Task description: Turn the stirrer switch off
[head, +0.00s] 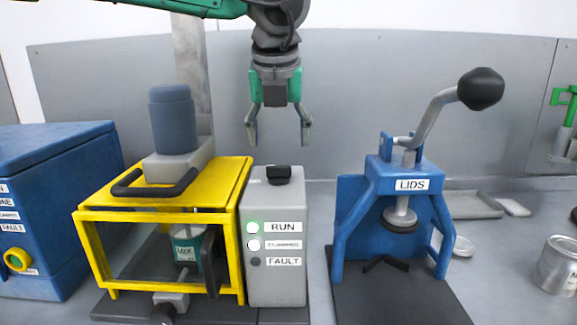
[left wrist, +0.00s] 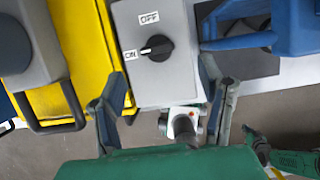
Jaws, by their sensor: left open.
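The stirrer switch (head: 279,174) is a black rotary knob on top of the grey control box (head: 275,215). In the left wrist view the knob (left wrist: 157,48) has its white pointer mark turned left to the ON label (left wrist: 130,55); the OFF label (left wrist: 149,18) is above it.
Left of the box stands a yellow guarded mixer (head: 163,212) with a can (head: 187,246) inside. A blue lid press (head: 409,185) with a raised lever stands right. A blue cabinet (head: 62,170) is far left. The CLAMPED light is white; FAULT is dark.

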